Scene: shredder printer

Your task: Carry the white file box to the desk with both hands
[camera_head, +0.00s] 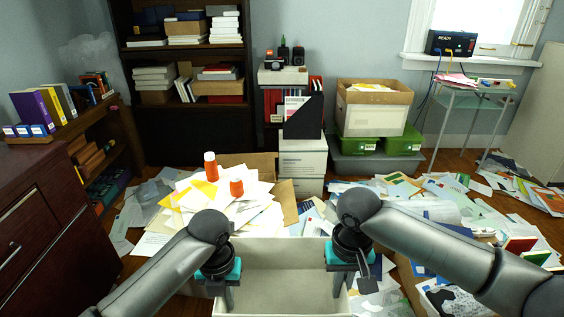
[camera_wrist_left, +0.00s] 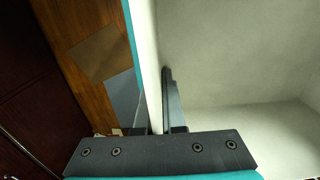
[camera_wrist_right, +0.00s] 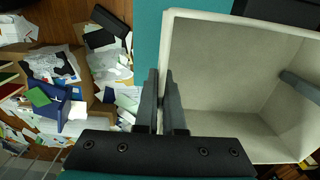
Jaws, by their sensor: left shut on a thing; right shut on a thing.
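The white file box (camera_head: 283,258) is open-topped and looks empty, at the bottom centre of the head view between my two arms. My left gripper (camera_head: 226,292) is shut on the box's left wall; the left wrist view shows that wall (camera_wrist_left: 150,60) between its fingers. My right gripper (camera_head: 352,284) is shut on the right wall; the right wrist view shows the fingers on either side of the rim, with the pale inside of the box (camera_wrist_right: 215,70) beside them. The box's underside is hidden. I cannot make out a desk for certain.
A dark wooden cabinet (camera_head: 40,215) stands at the left. Papers and folders litter the floor at right. A small glass table (camera_head: 478,103) and green bins (camera_head: 402,139) stand at the back right.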

